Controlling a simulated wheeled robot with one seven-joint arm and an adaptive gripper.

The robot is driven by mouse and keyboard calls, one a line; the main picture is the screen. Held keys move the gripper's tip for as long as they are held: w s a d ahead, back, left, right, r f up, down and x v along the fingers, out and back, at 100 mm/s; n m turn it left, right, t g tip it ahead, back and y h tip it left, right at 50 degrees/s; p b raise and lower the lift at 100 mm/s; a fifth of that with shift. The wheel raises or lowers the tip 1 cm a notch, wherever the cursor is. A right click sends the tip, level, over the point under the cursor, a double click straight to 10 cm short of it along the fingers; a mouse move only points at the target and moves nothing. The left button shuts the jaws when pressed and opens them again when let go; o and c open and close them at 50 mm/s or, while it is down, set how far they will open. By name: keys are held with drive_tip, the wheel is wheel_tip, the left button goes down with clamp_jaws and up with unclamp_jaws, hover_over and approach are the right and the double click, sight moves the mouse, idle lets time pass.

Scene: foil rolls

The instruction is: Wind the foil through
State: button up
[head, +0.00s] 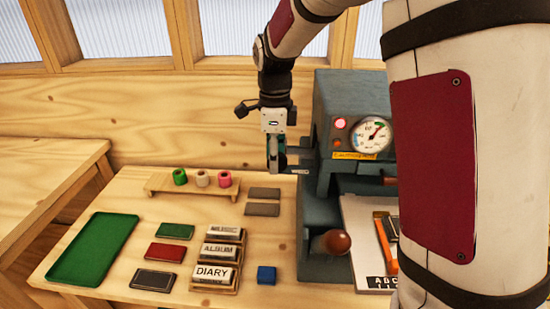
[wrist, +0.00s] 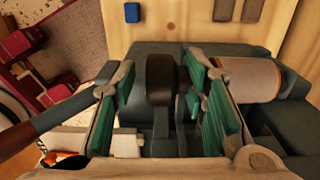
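The foil press (head: 335,105) stands at the right of the bench, with a lit red lamp and a round dial on its face. My gripper (head: 276,158) points down beside the press's left side. In the wrist view, my gripper (wrist: 158,82) has its green-padded fingers apart, on either side of a dark brown round knob (wrist: 162,80). A gap shows at the left finger; the right finger is close to the knob, and I cannot tell if it touches. A pale roll with a tan end (wrist: 248,78) sits on the press to the right of the fingers.
A wooden stand holds green (head: 180,177), white (head: 202,178) and pink (head: 225,179) rolls. A green tray (head: 93,250), lettered blocks (head: 212,274), a blue block (head: 266,275) and coloured pads lie left of the press. A brown ball-ended lever (head: 336,241) sticks out in front.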

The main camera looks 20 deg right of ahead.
drive_tip(key=shift+f, duration=0.35)
clamp_jaws()
drive_tip(key=shift+s+d+t+y, duration=0.1)
drive_tip(key=shift+d+t+y, duration=0.15)
drive_tip(key=shift+y, duration=0.55)
drive_tip(key=shift+r+t+y, duration=0.1)
drive_tip(key=shift+t+y, duration=0.55)
drive_tip(key=shift+y, duration=0.65)
